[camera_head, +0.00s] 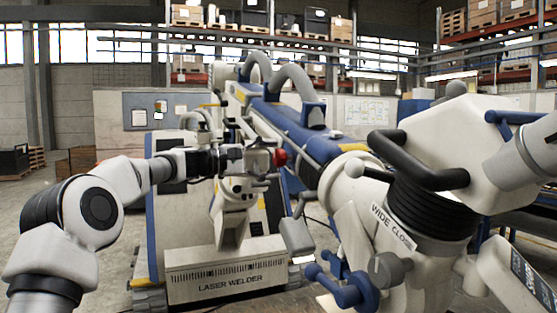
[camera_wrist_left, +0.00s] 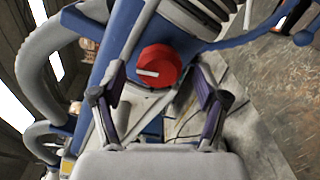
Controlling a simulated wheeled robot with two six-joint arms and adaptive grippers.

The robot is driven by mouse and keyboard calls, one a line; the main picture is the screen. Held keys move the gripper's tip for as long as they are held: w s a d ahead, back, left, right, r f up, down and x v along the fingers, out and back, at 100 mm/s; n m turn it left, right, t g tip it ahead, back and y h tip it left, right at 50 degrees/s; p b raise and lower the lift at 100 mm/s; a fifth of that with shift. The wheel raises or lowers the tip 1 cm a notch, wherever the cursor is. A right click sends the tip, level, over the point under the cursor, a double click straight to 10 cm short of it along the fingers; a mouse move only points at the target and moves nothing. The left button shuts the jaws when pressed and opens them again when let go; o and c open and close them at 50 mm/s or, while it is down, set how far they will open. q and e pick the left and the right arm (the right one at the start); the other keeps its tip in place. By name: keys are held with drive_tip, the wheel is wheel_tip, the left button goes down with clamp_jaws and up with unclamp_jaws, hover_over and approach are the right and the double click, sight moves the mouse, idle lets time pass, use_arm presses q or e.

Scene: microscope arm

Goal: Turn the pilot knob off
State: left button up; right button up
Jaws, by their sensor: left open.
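The pilot knob is a round red knob (camera_wrist_left: 158,66) with a white pointer line, mounted on the blue microscope arm (camera_wrist_left: 122,42). In the wrist view its pointer line lies nearly level, on the left part of its face. In the head view the red knob (camera_head: 281,157) shows just right of my left gripper (camera_head: 262,158). My left gripper (camera_wrist_left: 161,84) is open in the wrist view, one purple-grey finger on each side below the knob, with visible gaps to it. How far the fingertips are from the knob in depth, I cannot tell. My right gripper is not in view.
The white microscope head (camera_head: 445,140) with black handles fills the right side. The blue arm (camera_head: 305,140) runs back to a white machine body. A "LASER WELDER" base (camera_head: 228,272) stands below my left gripper. Shelves with boxes line the back.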

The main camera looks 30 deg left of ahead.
use_arm(q)
drive_tip(key=v, duration=0.9)
drive_tip(key=shift+s+a, duration=0.2)
drive_tip(key=shift+s, duration=0.05)
